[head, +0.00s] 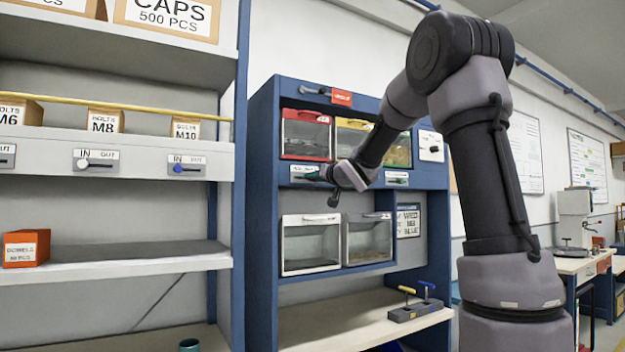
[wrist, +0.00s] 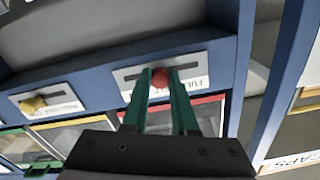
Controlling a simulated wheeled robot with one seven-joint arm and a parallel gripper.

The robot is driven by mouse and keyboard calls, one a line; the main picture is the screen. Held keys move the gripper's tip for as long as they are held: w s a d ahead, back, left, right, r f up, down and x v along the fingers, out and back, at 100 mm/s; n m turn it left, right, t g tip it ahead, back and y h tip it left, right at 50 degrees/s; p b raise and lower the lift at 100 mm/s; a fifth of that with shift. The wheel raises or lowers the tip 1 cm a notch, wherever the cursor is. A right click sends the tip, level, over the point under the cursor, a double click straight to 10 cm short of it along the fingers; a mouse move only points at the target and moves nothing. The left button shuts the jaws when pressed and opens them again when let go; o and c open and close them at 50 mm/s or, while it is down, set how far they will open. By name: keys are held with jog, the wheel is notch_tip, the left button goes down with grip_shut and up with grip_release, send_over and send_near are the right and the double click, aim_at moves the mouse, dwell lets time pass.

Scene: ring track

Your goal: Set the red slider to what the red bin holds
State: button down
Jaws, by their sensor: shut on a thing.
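The red bin (head: 305,137) has a red top edge and a clear front, in the upper row of the blue cabinet. Its inside looks grey, and I cannot tell its contents. The red slider's round red knob (wrist: 159,79) sits near the middle of its slot on a white plate (wrist: 130,84). The plate also shows below the red bin in the head view (head: 298,168). An upside-down word, apparently FULL, is right of the knob in the wrist view. My gripper (wrist: 160,78) is shut on the red knob with its green fingers. The gripper hides part of the plate in the head view.
A yellow slider knob (wrist: 33,104) is on the neighbouring plate in the wrist view. A yellow-edged bin (head: 352,132) is right of the red bin, partly behind my arm. Shelves (head: 100,262) stand at left.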

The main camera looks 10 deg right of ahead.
jog(key=c, duration=0.7)
grip_release()
jog(key=v, duration=1)
jog(key=shift+s+d, duration=0.15)
jog(key=shift+s, duration=0.25)
jog(key=s+d+f+m+g+h, duration=0.2)
jog(key=s+d+f+h, duration=0.15)
jog(key=s, duration=0.35)
jog(key=s+d+f+m+g+h, duration=0.3)
jog(key=s+f, duration=0.2)
jog(key=s, duration=0.3)
jog(key=s+a+f+g+y, duration=0.1)
jog(key=s+a+f, duration=0.1)
jog(key=s, duration=0.3)
jog(key=s+a+f+g+y, duration=0.1)
jog(key=s+a+f+g, duration=0.1)
jog(key=s+f, duration=0.2)
jog(key=s+a+f+g+y, duration=0.1)
jog(key=s+a+f+g, duration=0.1)
jog(key=s, duration=0.4)
jog(key=shift+s+f+n, duration=0.35)
jog(key=shift+f+n, duration=0.05)
